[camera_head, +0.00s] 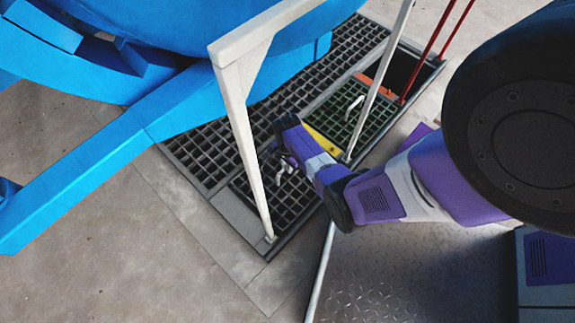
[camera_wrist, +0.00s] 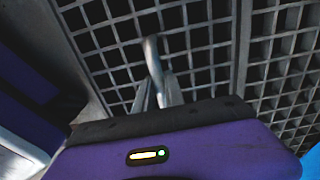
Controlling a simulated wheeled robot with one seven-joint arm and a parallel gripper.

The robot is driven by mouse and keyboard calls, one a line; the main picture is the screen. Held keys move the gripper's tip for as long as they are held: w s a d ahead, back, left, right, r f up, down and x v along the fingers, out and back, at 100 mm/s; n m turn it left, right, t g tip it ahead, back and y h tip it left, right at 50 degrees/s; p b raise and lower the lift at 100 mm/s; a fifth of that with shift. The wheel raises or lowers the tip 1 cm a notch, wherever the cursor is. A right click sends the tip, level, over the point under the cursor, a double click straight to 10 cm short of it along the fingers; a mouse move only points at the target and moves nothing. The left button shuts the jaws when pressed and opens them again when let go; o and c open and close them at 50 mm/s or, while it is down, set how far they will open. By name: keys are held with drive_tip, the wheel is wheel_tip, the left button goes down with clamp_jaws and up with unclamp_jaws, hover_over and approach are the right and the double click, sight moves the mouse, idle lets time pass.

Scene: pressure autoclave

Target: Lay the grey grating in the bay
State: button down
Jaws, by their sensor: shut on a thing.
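The grey grating (camera_head: 297,201) lies at the near end of the row of floor gratings, and part of it is hidden behind my arm and a white post. My gripper (camera_head: 284,171) is at its handle. In the wrist view my gripper (camera_wrist: 165,92) is shut on the upright handle (camera_wrist: 152,55) of the grey grating (camera_wrist: 105,38). The grating looks about level with the floor frame around it. I cannot tell whether it rests fully in its bay or sits slightly raised.
A green grating (camera_head: 342,115) with a white handle lies beyond a yellow strip (camera_head: 322,141). Past it is a dark open bay (camera_head: 402,68) with an orange edge and red posts (camera_head: 426,50). A white rail (camera_head: 238,125) and the blue vessel frame (camera_head: 170,110) stand close by.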

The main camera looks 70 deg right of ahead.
drive_tip(key=shift+f+b, duration=0.65)
drive_tip(key=shift+f, duration=0.2)
drive_tip(key=c, duration=1.3)
unclamp_jaws()
drive_tip(key=shift+s+f, duration=0.1)
drive_tip(key=shift+r+p, duration=2.45)
drive_tip(key=shift+r, duration=1.55)
